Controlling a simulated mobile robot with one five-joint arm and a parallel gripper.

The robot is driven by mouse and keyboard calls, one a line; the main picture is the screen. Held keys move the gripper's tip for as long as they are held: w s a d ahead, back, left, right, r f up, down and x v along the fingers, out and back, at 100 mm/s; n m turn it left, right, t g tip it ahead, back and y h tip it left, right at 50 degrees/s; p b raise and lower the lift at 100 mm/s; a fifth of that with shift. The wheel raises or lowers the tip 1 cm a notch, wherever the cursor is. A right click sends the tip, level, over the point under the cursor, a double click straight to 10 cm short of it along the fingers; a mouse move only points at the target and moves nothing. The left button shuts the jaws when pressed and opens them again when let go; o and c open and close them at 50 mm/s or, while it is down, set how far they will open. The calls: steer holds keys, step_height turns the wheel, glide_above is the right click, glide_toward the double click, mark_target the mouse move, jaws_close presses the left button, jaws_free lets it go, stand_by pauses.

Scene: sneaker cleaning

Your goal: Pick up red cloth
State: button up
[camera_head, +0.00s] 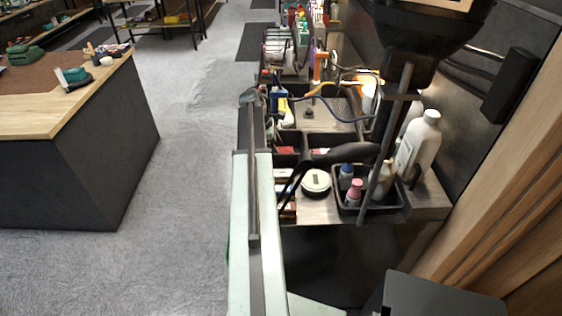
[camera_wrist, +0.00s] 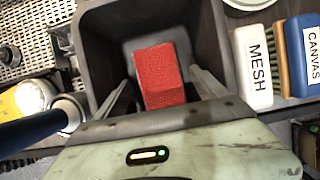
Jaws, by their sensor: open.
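The red cloth (camera_wrist: 160,75) is a folded, textured block inside a dark grey bin (camera_wrist: 97,50) in the wrist view. My gripper (camera_wrist: 160,77) is open, with one finger on each side of the cloth. Both fingers reach into the bin, and a gap shows between each finger and the cloth. In the head view I cannot surely tell the cloth from other small red items among the bins, and my gripper's fingertips are not clear there.
Brushes labelled MESH (camera_wrist: 254,65) and CANVAS (camera_wrist: 301,55) lie right of the bin. A yellow bottle-like item (camera_wrist: 28,98) is at the left. In the head view, a caddy of bottles (camera_head: 373,208) and a white bottle (camera_head: 417,148) crowd the bench's right side.

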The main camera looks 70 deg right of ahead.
mark_target(280, 151)
steer(key=shift+s+f, duration=0.15)
steer(key=shift+f, duration=0.45)
steer(key=shift+r, duration=0.2)
steer(key=c, duration=1.4)
steer(key=shift+r, duration=0.1)
steer(key=shift+c, duration=0.2)
step_height(280, 151, up, 10)
steer(key=p, duration=1)
